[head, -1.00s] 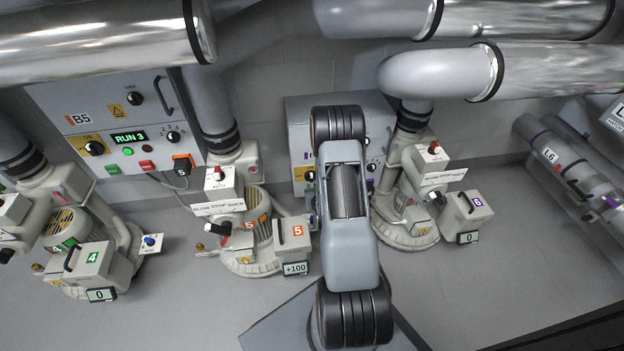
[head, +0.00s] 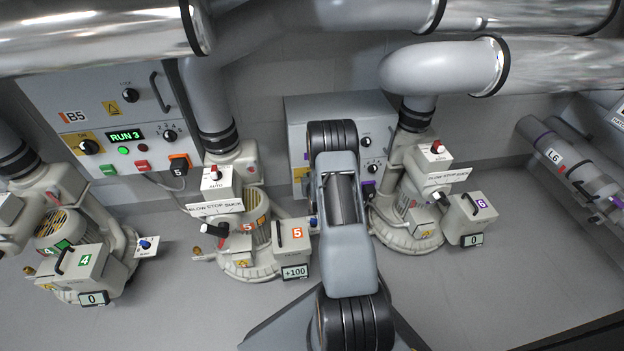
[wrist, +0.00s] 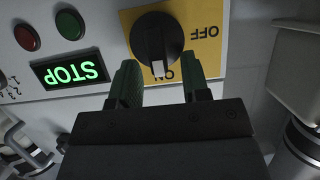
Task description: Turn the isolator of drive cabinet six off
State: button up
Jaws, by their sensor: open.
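Drive cabinet six (head: 300,120) is the grey box on the back wall in the head view, partly hidden behind my arm. In the wrist view, which shows it upside down, its isolator is a black rotary knob (wrist: 157,35) on a yellow plate (wrist: 205,50) marked ON and OFF. The knob's white pointer is at ON. My gripper (wrist: 160,72) is open, its two green fingers on either side of the knob's pointer end. I cannot tell whether they touch it. The head view hides my gripper behind the arm.
In the wrist view a green STOP display (wrist: 71,72), a red button (wrist: 27,37) and a green button (wrist: 70,24) sit beside the isolator. Blower five (head: 245,235) stands left of my arm and blower six (head: 410,215) right. Grey pipes (head: 450,72) run overhead.

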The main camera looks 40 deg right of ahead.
jog(key=shift+c, duration=0.2)
grip_shut()
jog(key=n+h+b, duration=0.1)
jog(key=n, duration=0.1)
jog(key=a+f+n+h+b, duration=0.1)
jog(key=n+h+b, duration=0.1)
jog(key=n, duration=0.1)
jog(key=w+a+n+g+h+b, duration=0.1)
jog(key=n+h, duration=0.1)
jog(key=n, duration=0.1)
jog(key=shift+a+f+b, duration=0.15)
jog(key=shift+f+b, duration=0.05)
jog(key=shift+b, duration=0.15)
dwell(0.5)
jog(key=shift+w+n, duration=0.1)
jog(key=shift+n, duration=0.2)
